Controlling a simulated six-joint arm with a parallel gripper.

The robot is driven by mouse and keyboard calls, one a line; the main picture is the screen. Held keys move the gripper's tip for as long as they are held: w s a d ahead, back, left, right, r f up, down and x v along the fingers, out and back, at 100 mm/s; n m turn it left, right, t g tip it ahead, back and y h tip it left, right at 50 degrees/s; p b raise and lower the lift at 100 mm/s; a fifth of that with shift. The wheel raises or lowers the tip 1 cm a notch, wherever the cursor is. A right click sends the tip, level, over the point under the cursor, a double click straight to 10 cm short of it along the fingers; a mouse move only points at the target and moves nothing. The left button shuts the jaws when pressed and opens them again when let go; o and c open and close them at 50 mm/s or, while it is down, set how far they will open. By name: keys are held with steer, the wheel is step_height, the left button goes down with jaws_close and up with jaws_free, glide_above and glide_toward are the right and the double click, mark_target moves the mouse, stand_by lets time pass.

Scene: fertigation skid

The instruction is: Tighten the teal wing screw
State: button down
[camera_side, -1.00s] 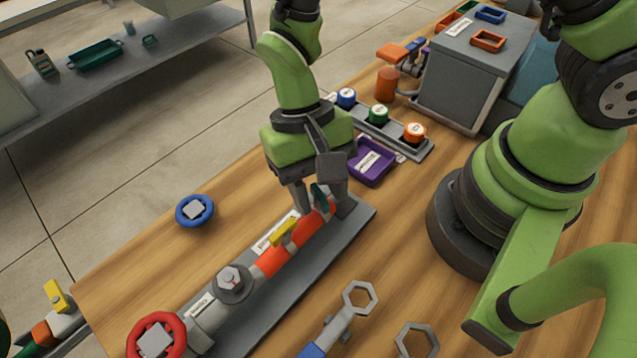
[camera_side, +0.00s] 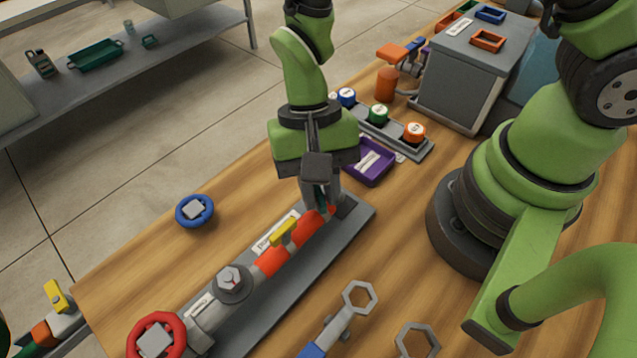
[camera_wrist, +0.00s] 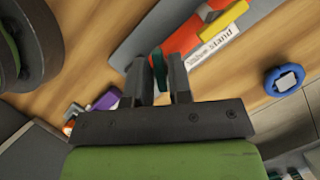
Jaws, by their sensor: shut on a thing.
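The teal wing screw (camera_wrist: 159,68) shows in the wrist view as a thin teal wing between my gripper's two dark fingers. It sits at the far end of the orange pipe section on the grey stand. In the side view only a sliver of the teal wing screw (camera_side: 323,197) shows, mostly hidden behind my gripper (camera_side: 320,200). My gripper (camera_wrist: 158,70) is shut on the wing screw and points down at the pipe. The yellow wing (camera_side: 283,231) stands on the orange pipe (camera_side: 272,262) nearer the camera.
A red handwheel (camera_side: 156,341) is at the pipe's near end, with a grey hex fitting (camera_side: 233,281) beside it. A blue handwheel (camera_side: 194,211) lies left. A purple tray (camera_side: 375,176) is close behind my gripper. Wrenches (camera_side: 358,297) lie at the front.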

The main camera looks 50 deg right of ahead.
steer(key=m+t+y, duration=0.1)
steer(key=m, duration=0.4)
steer(key=shift+s+d+m, duration=0.1)
steer(key=shift+m, duration=0.2)
steer(key=m+t, duration=0.1)
steer(key=m, duration=0.1)
steer(key=m+t+y, duration=0.1)
steer(key=m, duration=0.2)
steer(key=shift+t, duration=0.3)
steer(key=shift+m, duration=0.4)
steer(key=c, duration=1.1)
jaws_free()
steer(key=shift+r, duration=0.1)
steer(key=v, duration=0.9)
steer(key=shift+d+r, duration=0.15)
steer(key=shift+r, duration=0.2)
